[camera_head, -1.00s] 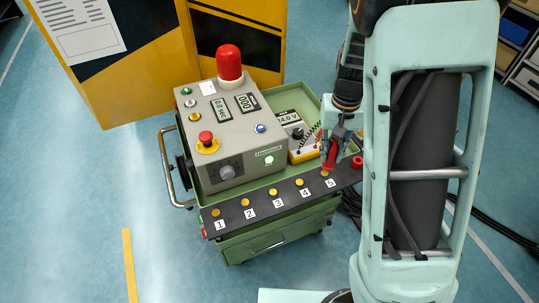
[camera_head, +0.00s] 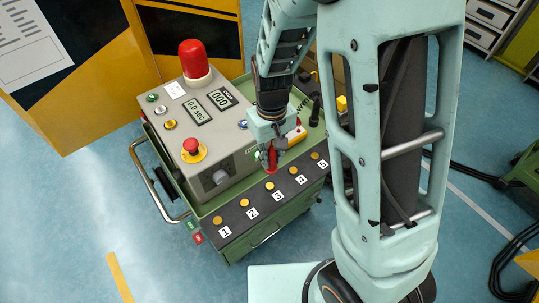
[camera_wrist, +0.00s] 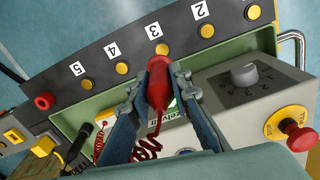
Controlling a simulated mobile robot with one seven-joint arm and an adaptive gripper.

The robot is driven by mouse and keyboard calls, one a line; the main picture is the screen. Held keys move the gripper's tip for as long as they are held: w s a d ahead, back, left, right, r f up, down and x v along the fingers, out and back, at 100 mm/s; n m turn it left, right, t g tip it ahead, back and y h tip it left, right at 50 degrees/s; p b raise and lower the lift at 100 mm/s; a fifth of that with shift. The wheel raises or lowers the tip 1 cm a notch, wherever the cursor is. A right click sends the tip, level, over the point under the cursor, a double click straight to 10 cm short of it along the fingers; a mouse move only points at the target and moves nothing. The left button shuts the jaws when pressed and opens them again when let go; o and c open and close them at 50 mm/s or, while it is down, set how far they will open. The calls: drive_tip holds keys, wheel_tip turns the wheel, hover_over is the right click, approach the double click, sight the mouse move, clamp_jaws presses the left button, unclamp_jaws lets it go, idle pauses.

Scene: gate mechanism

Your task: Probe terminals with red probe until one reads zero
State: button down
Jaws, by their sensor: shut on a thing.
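The red probe (camera_wrist: 158,85) is held upright between the fingers of my gripper (camera_wrist: 157,90), which is shut on it. In the head view my gripper (camera_head: 270,152) holds the probe above the black terminal strip (camera_head: 231,228), near terminal 3 (camera_head: 269,185). In the wrist view the probe's end is close to terminal 3 (camera_wrist: 162,49); I cannot tell whether it touches. Terminals 1 (camera_head: 217,220), 2 (camera_head: 244,202), 4 (camera_head: 292,170) and 5 (camera_head: 314,155) are yellow studs with number labels.
A grey control box (camera_head: 198,120) with a red beacon (camera_head: 193,60), displays and a red stop button (camera_head: 191,146) stands on the green cart behind the strip. A coiled red lead (camera_wrist: 145,150) trails from the probe. A red knob (camera_wrist: 45,100) sits beyond terminal 5.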

sight(270, 172)
drive_tip(key=shift+s+a+f, duration=0.15)
drive_tip(key=shift+a+f, duration=0.05)
drive_tip(key=shift+f+b, duration=2.4)
drive_tip(key=shift+f, duration=0.5)
drive_tip(key=shift+f+b, duration=0.35)
drive_tip(key=shift+r+p, duration=2)
drive_tip(key=shift+r, duration=0.55)
drive_tip(key=w+d+r+m, duration=0.1)
drive_tip(key=w+d+m, duration=0.1)
drive_tip(key=d, duration=0.3)
drive_tip(key=w+d+r+m, duration=0.2)
drive_tip(key=w+d, duration=0.2)
drive_tip(key=d, duration=0.2)
drive_tip(key=shift+w+d+r+m, duration=0.2)
drive_tip(key=shift+w+r+m, duration=0.1)
drive_tip(key=shift+m, duration=0.1)
